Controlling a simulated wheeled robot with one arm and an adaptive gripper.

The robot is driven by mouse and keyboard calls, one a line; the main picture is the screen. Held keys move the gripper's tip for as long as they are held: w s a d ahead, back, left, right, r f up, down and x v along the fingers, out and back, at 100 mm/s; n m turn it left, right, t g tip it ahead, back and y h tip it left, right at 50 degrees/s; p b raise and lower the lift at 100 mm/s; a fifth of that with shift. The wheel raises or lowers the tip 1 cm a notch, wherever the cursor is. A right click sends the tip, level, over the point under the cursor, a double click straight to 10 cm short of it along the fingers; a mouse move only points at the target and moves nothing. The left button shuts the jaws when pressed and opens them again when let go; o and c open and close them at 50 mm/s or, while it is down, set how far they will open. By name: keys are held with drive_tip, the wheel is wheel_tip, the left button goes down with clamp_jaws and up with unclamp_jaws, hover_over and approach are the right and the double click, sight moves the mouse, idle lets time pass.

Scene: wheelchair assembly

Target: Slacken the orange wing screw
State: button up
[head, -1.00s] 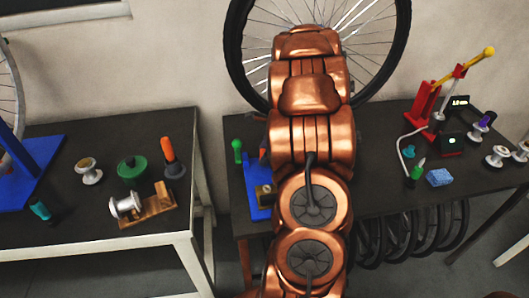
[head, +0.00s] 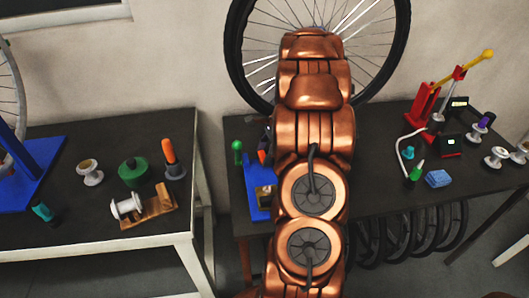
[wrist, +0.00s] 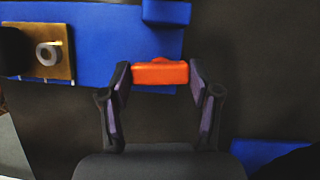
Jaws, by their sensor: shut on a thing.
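The orange wing screw (wrist: 160,72) shows in the middle of the wrist view, its wing lying crosswise at the edge of a blue fixture (wrist: 110,57). My gripper (wrist: 160,77) has one dark finger at each end of the wing and is shut on it. The screw's shaft is hidden. In the head view, the blue fixture (head: 256,204) stands on the middle table, partly behind my copper-coloured arm. My gripper is hidden behind the arm there.
A brass plate with a pale ring (wrist: 47,52) sits on the fixture. A green-topped tool (head: 238,150) stands behind it.

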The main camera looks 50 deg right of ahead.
drive_tip(key=shift+f+n+g, duration=0.1)
drive_tip(key=shift+n+g, duration=0.3)
drive_tip(key=shift+n, duration=0.6)
drive_tip(key=n+g, duration=0.1)
drive_tip(key=n, duration=0.2)
drive_tip(key=shift+w+n+y+b, duration=0.15)
drive_tip(key=shift+n+y+b, duration=0.15)
drive_tip(key=shift+b, duration=0.1)
drive_tip(key=n+g, duration=0.1)
drive_tip(key=n, duration=0.1)
drive_tip(key=shift+n+g+b, duration=0.3)
drive_tip(key=shift+b, duration=0.05)
drive_tip(key=shift+n+g+b, duration=0.4)
drive_tip(key=shift+n+g, duration=0.1)
drive_tip(key=shift+n, duration=1)
drive_tip(key=o, duration=1.1)
drive_tip(key=shift+o, duration=0.2)
